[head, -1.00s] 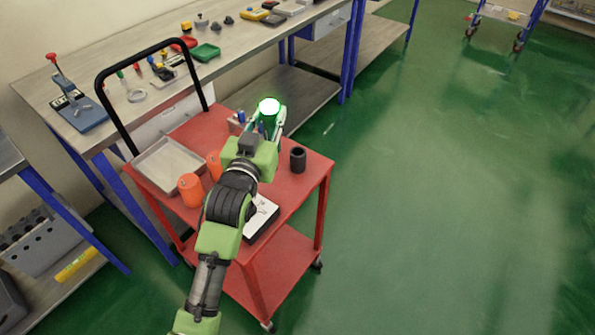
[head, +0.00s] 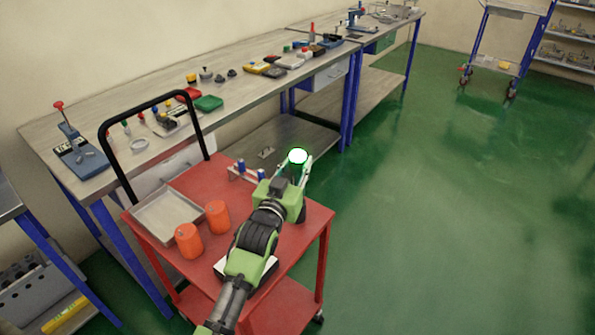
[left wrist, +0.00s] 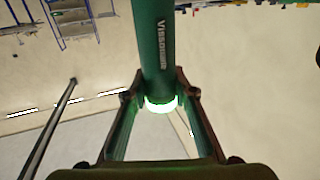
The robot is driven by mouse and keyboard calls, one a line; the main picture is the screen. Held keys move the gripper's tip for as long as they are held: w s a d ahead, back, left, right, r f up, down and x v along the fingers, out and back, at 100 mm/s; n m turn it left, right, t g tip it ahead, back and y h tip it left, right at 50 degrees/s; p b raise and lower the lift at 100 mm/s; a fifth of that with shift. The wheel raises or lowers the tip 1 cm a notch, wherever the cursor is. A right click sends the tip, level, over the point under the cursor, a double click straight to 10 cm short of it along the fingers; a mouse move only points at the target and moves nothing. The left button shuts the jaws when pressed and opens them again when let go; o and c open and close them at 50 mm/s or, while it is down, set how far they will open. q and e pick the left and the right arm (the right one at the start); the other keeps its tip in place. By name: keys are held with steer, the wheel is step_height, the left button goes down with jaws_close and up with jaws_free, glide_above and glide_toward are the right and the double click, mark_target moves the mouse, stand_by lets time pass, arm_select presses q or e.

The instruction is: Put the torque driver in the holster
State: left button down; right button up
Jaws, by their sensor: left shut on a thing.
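The torque driver (head: 297,157) is green with a bright white, glowing end, and my left gripper (head: 294,168) is shut on it above the red cart. In the left wrist view the driver's green body (left wrist: 161,45) stands out between the two fingers of the gripper (left wrist: 160,98), with its glowing end at the fingertips. The holster, a dark cup on the cart's right part a second ago, is hidden behind my gripper and arm now. My right gripper is in neither view.
The red cart (head: 305,248) holds two orange cylinders (head: 188,240), a grey tray (head: 160,203) and a small rack with blue-handled tools (head: 240,166). A black handle (head: 103,150) rises at its left. A long workbench (head: 45,137) stands behind; green floor is free at right.

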arm_select(q)
steer(key=shift+f, duration=0.95)
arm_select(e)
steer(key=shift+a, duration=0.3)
arm_select(q)
steer(key=c, duration=2.1)
jaws_free()
steer(key=shift+f, duration=0.35)
steer(key=o, duration=0.4)
steer(key=shift+r, duration=0.1)
steer(key=shift+s+r, duration=0.1)
steer(key=shift+s, duration=0.05)
steer(key=b+v, duration=0.1)
steer(key=v, duration=1)
steer(key=shift+s+a, duration=0.15)
steer(key=shift+s, duration=0.25)
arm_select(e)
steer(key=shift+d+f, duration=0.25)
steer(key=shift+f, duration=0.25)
